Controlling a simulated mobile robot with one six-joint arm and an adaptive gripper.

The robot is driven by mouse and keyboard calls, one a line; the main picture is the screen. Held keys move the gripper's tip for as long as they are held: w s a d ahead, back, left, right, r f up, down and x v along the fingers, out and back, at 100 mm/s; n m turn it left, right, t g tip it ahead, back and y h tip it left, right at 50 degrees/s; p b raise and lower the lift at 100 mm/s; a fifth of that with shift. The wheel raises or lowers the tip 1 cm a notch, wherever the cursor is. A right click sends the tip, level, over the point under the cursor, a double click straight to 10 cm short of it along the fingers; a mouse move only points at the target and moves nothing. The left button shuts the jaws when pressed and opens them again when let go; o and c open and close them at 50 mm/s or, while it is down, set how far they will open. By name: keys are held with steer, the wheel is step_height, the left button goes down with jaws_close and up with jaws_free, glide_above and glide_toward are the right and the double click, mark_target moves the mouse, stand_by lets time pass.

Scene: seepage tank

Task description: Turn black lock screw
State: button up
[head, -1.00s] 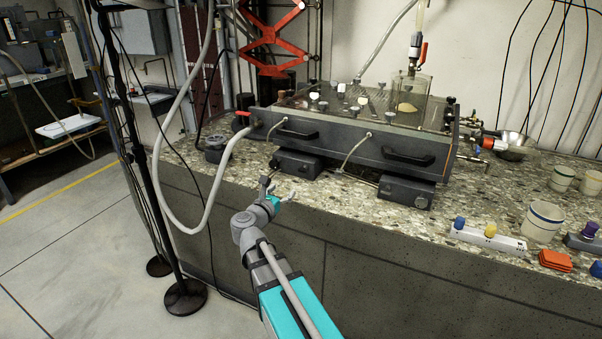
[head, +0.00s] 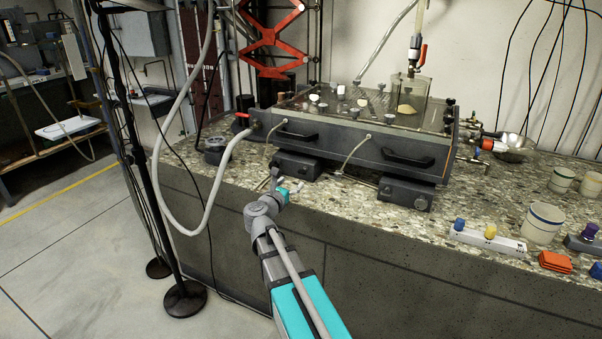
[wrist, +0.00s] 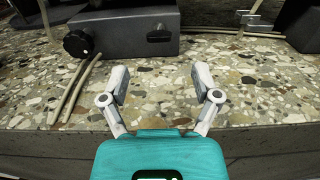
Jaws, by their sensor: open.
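A black round knob (wrist: 77,43), which looks like the lock screw, sticks out of the left front of a dark grey block (wrist: 130,28) in the wrist view. In the head view this block (head: 298,163) is the left one under the tank's front edge; its knob is too small to make out clearly there. My gripper (head: 287,183) is open and empty over the front of the speckled bench top. In the wrist view my gripper (wrist: 160,78) has its fingers spread, short of the block and apart from it, with the knob ahead and to the left.
The dark tank (head: 350,135) with handles spans the bench above two blocks; the right block (head: 405,191) stands farther right. A thin hose (wrist: 78,90) lies on the bench left of my gripper. A thick grey hose (head: 205,215) hangs at the left.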

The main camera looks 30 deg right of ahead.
mark_target(301, 172)
steer(key=x, duration=0.8)
steer(key=shift+w, duration=0.1)
steer(key=c, duration=1)
steer(key=shift+a, duration=0.2)
jaws_close()
steer(key=shift+d, duration=0.2)
